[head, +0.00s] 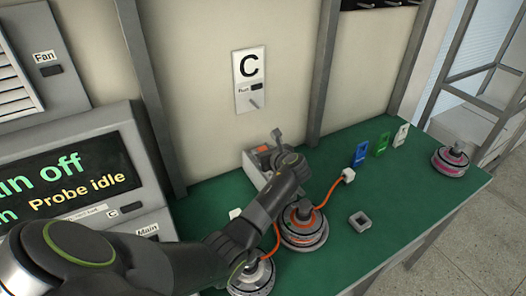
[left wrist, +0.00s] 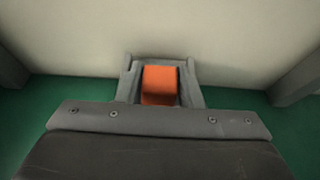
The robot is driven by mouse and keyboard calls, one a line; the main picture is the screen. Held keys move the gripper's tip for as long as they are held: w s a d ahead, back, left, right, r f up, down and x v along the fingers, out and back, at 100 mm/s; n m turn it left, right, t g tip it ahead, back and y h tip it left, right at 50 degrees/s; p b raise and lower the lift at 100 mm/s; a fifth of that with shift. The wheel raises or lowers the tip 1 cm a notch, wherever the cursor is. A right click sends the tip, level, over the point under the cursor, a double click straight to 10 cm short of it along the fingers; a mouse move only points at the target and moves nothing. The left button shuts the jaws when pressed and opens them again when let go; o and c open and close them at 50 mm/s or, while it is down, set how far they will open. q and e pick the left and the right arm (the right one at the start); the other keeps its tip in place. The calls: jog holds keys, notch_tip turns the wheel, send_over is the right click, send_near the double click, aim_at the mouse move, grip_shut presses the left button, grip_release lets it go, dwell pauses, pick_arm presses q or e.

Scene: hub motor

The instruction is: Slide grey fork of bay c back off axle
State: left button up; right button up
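Under the C sign (head: 250,75), a grey fixture (head: 254,172) with an orange block (head: 262,149) on it stands on the green bench against the wall. In the left wrist view a grey U-shaped piece (left wrist: 191,88) surrounds the orange block (left wrist: 159,86) on the sides and back. I cannot tell for sure that it is the fork, and no axle shows clearly. My left gripper (head: 278,139) is at the fixture's right side, partly hidden by my wrist. My right gripper is not in view.
A hub motor (head: 303,230) with an orange cable to a white plug (head: 348,175) sits right of my forearm; another (head: 252,279) is partly hidden. A grey square block (head: 360,222) lies loose. Blue (head: 360,155), green (head: 382,143) and white (head: 401,135) tags and a pink-ringed hub (head: 450,160) stand right.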

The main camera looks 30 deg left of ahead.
pick_arm(q)
grip_shut()
jog(key=shift+w+a, duration=0.45)
jog(key=shift+a, duration=0.35)
jog(key=shift+w+a, duration=0.45)
jog(key=shift+a, duration=0.35)
jog(key=shift+r, duration=0.1)
jog(key=shift+o, duration=1)
grip_release()
jog(key=o, duration=0.3)
jog(key=shift+w+a, duration=0.1)
jog(key=v, duration=1.7)
jog(key=shift+s, duration=0.2)
